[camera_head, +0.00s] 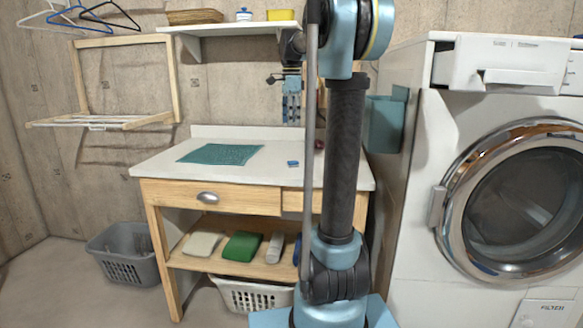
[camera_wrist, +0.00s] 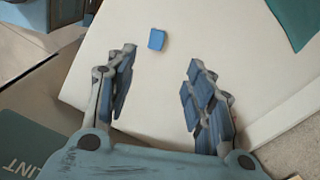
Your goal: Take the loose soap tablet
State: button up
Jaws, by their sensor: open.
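The loose soap tablet (camera_head: 293,163) is a small blue block lying on the white worktop (camera_head: 300,177), right of the green mat. In the wrist view the tablet (camera_wrist: 157,39) lies on the bare white top, ahead of the fingertips and roughly between their lines, a little nearer the left finger. My gripper (camera_head: 291,108) hangs above the worktop at its back part, pointing down. In the wrist view my gripper (camera_wrist: 162,72) is open and empty, its two blue padded fingers wide apart. Nothing touches the tablet.
A green mat (camera_head: 220,154) lies on the worktop's left. A dark reddish object (camera_head: 319,145) stands behind the tablet, partly hidden by my arm. A washing machine (camera_head: 500,180) stands at right with a teal bin (camera_head: 385,124) on its side. A shelf (camera_head: 235,28) hangs above.

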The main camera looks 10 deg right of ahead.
send_over(293, 164)
jog(key=w, duration=0.2)
jog(key=f, duration=1.1)
jog(key=shift+a, duration=0.25)
jog(key=shift+s+a+f, duration=0.1)
jog(key=shift+f, duration=1.25)
jog(key=shift+s+f, duration=0.1)
jog(key=shift+f, duration=1.25)
jog(key=c, duration=1)
